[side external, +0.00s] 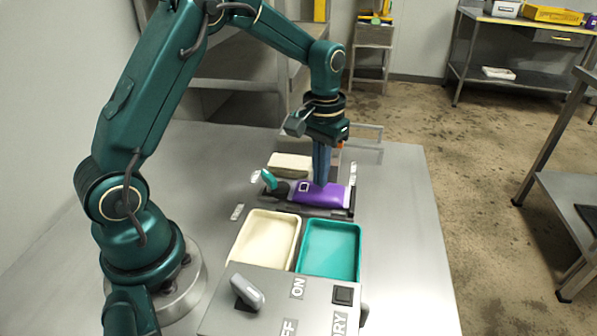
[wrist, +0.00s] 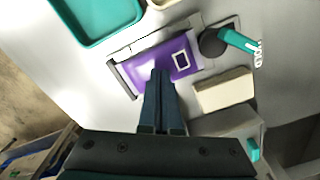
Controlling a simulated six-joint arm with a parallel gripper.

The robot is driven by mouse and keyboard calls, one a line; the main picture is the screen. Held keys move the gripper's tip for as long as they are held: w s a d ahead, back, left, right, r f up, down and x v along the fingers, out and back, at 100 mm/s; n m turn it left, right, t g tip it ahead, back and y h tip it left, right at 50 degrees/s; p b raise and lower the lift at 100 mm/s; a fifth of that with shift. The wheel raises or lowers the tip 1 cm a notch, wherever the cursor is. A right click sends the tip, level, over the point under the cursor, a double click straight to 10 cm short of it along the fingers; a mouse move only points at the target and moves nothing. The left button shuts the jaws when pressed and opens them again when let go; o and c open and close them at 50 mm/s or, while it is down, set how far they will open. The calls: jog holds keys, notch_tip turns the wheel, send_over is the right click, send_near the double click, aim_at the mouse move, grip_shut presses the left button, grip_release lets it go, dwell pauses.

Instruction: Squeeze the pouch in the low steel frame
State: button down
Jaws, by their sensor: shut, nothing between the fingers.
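A purple pouch (side external: 309,194) with a small white-edged square mark lies flat in a low steel frame (side external: 352,199). In the wrist view the pouch (wrist: 173,58) sits inside the frame (wrist: 122,79), and my fingers cover part of its near edge. My gripper (side external: 320,183) points straight down with its fingers together and nothing between them. My gripper (wrist: 160,72) also shows shut in the wrist view. I cannot tell whether the tips press on the pouch.
A teal-handled lever (side external: 270,181) stands at the frame's left end. A cream block (side external: 290,164) lies behind the frame. A cream tray (side external: 264,240) and a teal tray (side external: 330,250) lie in front, before a grey control box (side external: 270,303). The table's right side is clear.

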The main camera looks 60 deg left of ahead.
jog(key=shift+f, duration=0.7)
dwell(1.1)
notch_tip(320, 180, up, 8)
jog(key=shift+r, duration=0.15)
dwell(0.9)
jog(key=s+d+r+m+t, duration=0.1)
jog(key=s+d+r+t, duration=0.25)
jog(key=s+r, duration=0.45)
jog(key=s+d+f+m+t, duration=0.2)
jog(key=s+f, duration=0.2)
jog(key=s, duration=0.4)
jog(key=shift+s, duration=0.2)
